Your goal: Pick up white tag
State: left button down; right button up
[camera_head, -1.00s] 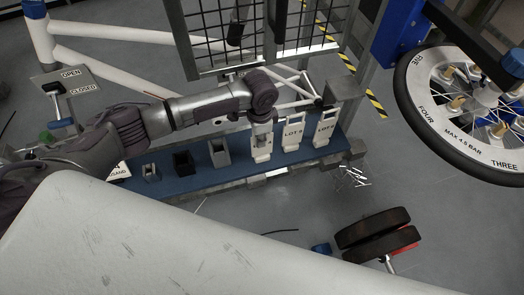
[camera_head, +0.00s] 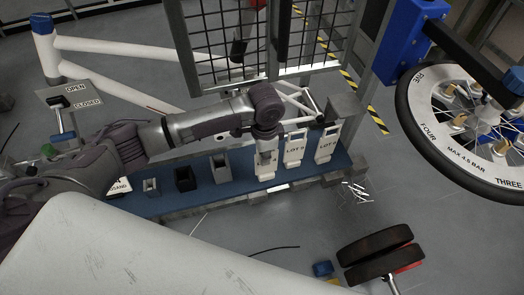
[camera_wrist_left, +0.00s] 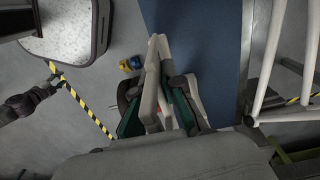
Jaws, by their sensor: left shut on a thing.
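Several white lot tags stand in a row on the blue shelf (camera_head: 160,206). The leftmost white tag (camera_head: 266,172) is under my left gripper (camera_head: 265,152), which is shut on its upper part and hides its lettering. The tag is upright at the shelf, and I cannot tell whether it is clear of it. Two more white tags, one marked LOT B (camera_head: 294,149) and another (camera_head: 327,146), stand to its right. In the left wrist view, the green-padded fingers (camera_wrist_left: 160,112) show close together around a pale slab. A dark arm-like shape at that view's left is probably my right arm; its gripper is unclear.
Dark and grey open boxes (camera_head: 185,178) stand on the shelf to the left. A mesh panel (camera_head: 232,52) and white bike frame (camera_head: 120,48) are behind. A wheel (camera_head: 460,125) is at right, and dark discs (camera_head: 375,247) lie on the floor.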

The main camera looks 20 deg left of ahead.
pick_arm(q)
jog(key=s+d, duration=0.9)
jog(key=s, duration=0.4)
jog(key=w+a+r+n, duration=0.1)
jog(key=a+r+n, duration=1)
jog(key=a+r, duration=0.3)
jog(key=shift+w+r+b, duration=0.25)
jog(key=shift+r+b, duration=0.05)
jog(key=shift+r, duration=0.4)
jog(key=shift+a, duration=0.1)
